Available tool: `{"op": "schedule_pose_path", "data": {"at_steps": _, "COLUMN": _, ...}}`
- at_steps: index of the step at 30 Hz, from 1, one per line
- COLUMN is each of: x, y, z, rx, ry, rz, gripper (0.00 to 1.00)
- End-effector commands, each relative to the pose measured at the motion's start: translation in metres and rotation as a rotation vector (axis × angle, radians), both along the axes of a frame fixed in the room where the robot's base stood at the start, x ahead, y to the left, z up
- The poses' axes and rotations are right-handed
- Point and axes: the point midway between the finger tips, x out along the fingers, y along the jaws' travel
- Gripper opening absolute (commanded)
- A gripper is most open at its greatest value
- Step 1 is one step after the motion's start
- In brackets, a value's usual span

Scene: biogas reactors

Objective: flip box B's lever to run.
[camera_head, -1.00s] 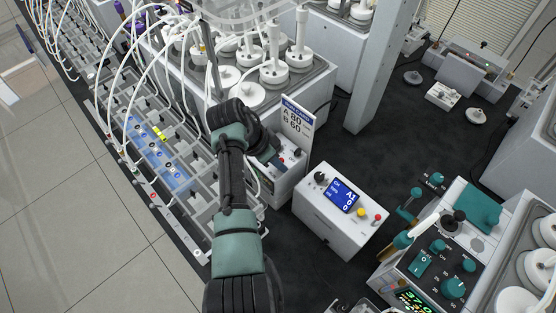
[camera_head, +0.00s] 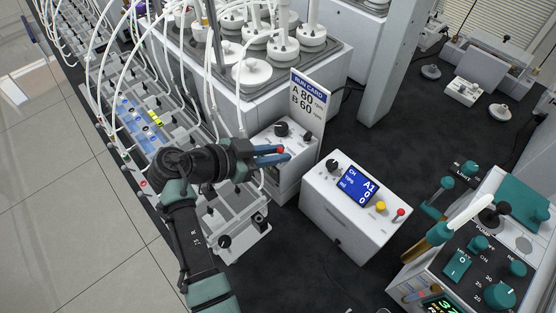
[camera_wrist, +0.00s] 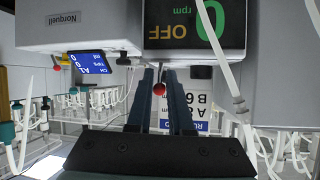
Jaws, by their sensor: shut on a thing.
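The box's display (camera_wrist: 195,24) appears upside down there and reads OFF, 0 rpm. No letter on this box is visible to me.
A run card (camera_head: 309,101) reading A 80, B 60 stands behind the box. Hoses (camera_head: 212,95) hang near my arm.

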Motion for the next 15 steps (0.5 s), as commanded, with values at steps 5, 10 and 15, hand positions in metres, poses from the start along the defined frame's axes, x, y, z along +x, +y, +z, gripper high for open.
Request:
{"op": "schedule_pose_path", "data": {"at_steps": 5, "x": -0.0006, "y": 0.0022, "z": -0.0039, "rx": -0.037, "ry": -0.039, "rz": 0.004, "gripper": 0.00}}
{"op": "schedule_pose_path", "data": {"at_steps": 10, "x": -0.0010, "y": 0.0027, "z": -0.0020, "rx": -0.053, "ry": -0.054, "rz": 0.004, "gripper": 0.00}}
{"op": "schedule_pose_path", "data": {"at_steps": 15, "x": -0.0009, "y": 0.0027, "z": -0.0009, "rx": -0.058, "ry": -0.058, "rz": 0.004, "gripper": 0.00}}
